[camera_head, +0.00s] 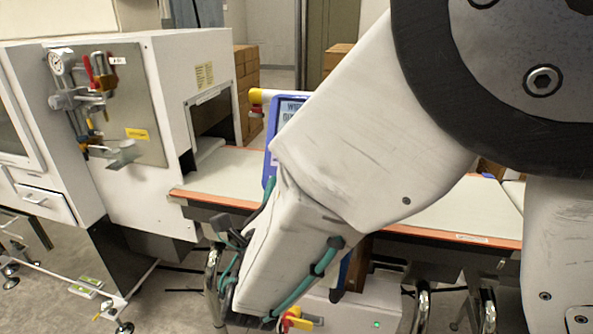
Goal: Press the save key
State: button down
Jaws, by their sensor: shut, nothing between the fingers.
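The save key cannot be made out. My arm crosses the picture from upper right to lower left, in front of the screen and belt. My gripper (226,262) is at the lower left end of the arm, only partly visible as dark parts beside teal cables. It is shut and empty, below the belt's front edge and apart from the screen.
The pale belt (227,176) with an orange edge runs from the white machine (150,80) to the right. A gauge and red-handled valves (92,82) stick out from that machine. Brown boxes (245,85) stand behind. Metal legs and a white box (372,303) are under the belt.

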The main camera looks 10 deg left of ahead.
jog(key=shift+w+f, duration=0.25)
jog(key=shift+w, duration=0.1)
dwell(0.5)
dwell(0.3)
jog(key=shift+s+r, duration=0.4)
jog(key=shift+s, duration=0.3)
jog(key=shift+s+a+r, duration=0.1)
jog(key=shift+s+r, duration=0.3)
jog(key=shift+s, duration=0.35)
jog(key=shift+s+r, duration=0.35)
jog(key=shift+s, duration=0.4)
jog(key=shift+s+a+r, duration=0.1)
jog(key=shift+s+r, duration=0.3)
jog(key=shift+s, duration=0.35)
jog(key=s+r, duration=0.1)
jog(key=s, duration=0.2)
jog(key=s+r, duration=0.1)
jog(key=s, duration=0.1)
jog(key=shift+s+a+r, duration=0.15)
jog(key=shift+a+r, duration=0.05)
jog(key=shift+r, duration=0.15)
